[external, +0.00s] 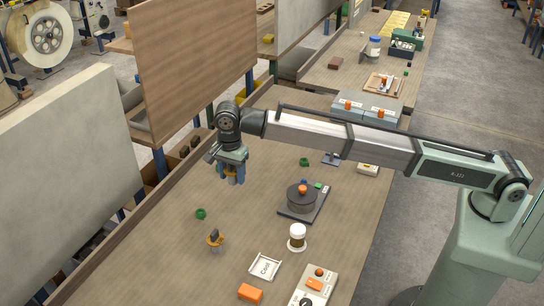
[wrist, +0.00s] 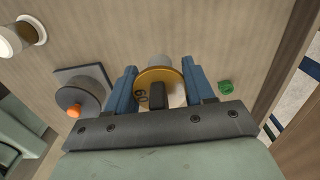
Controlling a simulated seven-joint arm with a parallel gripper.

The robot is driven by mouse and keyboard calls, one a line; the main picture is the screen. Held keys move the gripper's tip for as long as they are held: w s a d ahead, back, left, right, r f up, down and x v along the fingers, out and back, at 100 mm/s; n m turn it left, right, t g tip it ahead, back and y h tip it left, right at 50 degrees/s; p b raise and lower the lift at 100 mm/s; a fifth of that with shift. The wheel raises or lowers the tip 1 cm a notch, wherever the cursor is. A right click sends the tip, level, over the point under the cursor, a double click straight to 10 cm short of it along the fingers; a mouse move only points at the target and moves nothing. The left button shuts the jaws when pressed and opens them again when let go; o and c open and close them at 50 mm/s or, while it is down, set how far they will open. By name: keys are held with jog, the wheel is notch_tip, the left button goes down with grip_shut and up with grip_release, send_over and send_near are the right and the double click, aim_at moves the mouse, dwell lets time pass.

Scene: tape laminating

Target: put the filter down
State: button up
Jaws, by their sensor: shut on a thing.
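My gripper (external: 232,178) is above the left part of the bench, its fingers pointing down. In the wrist view its blue fingers (wrist: 158,88) stand on either side of the filter (wrist: 163,77).
Rightward are a grey turntable (external: 288,209) and a brown jar (external: 297,237). Bare bench (external: 165,243) lies left. A wooden panel (external: 190,65) stands behind.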

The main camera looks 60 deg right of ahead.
jog(key=shift+f, duration=5.05)
jog(key=shift+f, duration=0.1)
jog(key=o, duration=1.1)
jog(key=shift+c, duration=0.2)
notch_tip(320, 180, up, 12)
jog(key=shift+r, duration=0.15)
